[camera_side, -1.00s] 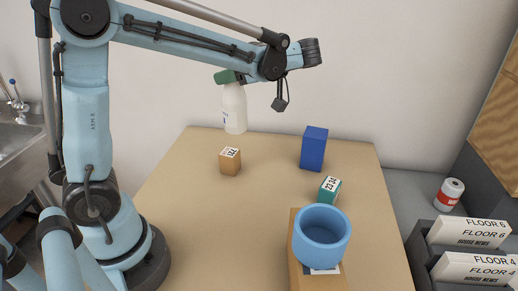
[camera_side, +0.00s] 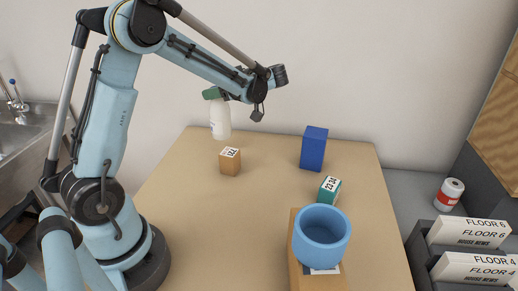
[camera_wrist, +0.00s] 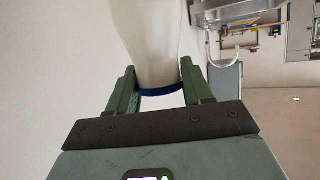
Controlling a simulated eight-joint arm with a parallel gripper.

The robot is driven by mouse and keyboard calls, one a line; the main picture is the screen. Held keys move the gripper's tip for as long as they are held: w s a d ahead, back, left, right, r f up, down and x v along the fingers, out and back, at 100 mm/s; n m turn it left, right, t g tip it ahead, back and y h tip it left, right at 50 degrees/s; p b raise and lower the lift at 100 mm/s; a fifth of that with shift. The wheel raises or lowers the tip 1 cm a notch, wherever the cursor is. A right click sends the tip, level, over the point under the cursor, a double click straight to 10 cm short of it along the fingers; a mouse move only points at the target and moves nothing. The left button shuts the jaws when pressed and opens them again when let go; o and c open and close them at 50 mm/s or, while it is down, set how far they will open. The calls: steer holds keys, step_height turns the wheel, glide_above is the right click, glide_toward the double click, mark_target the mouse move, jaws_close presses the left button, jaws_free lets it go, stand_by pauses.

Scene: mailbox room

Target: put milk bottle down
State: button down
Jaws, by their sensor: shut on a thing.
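The milk bottle (camera_side: 220,120) is white and upright near the back left corner of the tan table (camera_side: 240,220) in the side view. My gripper (camera_side: 213,93) is shut on its upper part. I cannot tell whether the bottle's base touches the table or hangs just above it. In the wrist view the bottle (camera_wrist: 150,40) stands between the two green fingers of my gripper (camera_wrist: 160,88), with a dark blue ring around it at finger level.
A tan box (camera_side: 230,162) stands close in front of the bottle. A blue box (camera_side: 314,149) and a teal box (camera_side: 329,190) are farther right. A blue cup (camera_side: 321,240) sits at the front. The table's middle is clear.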

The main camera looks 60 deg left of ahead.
mark_target(218, 104)
steer(key=shift+a+f, duration=0.35)
steer(key=shift+f, duration=2)
steer(key=shift+c, duration=2.3)
jaws_free()
steer(key=shift+r, duration=0.1)
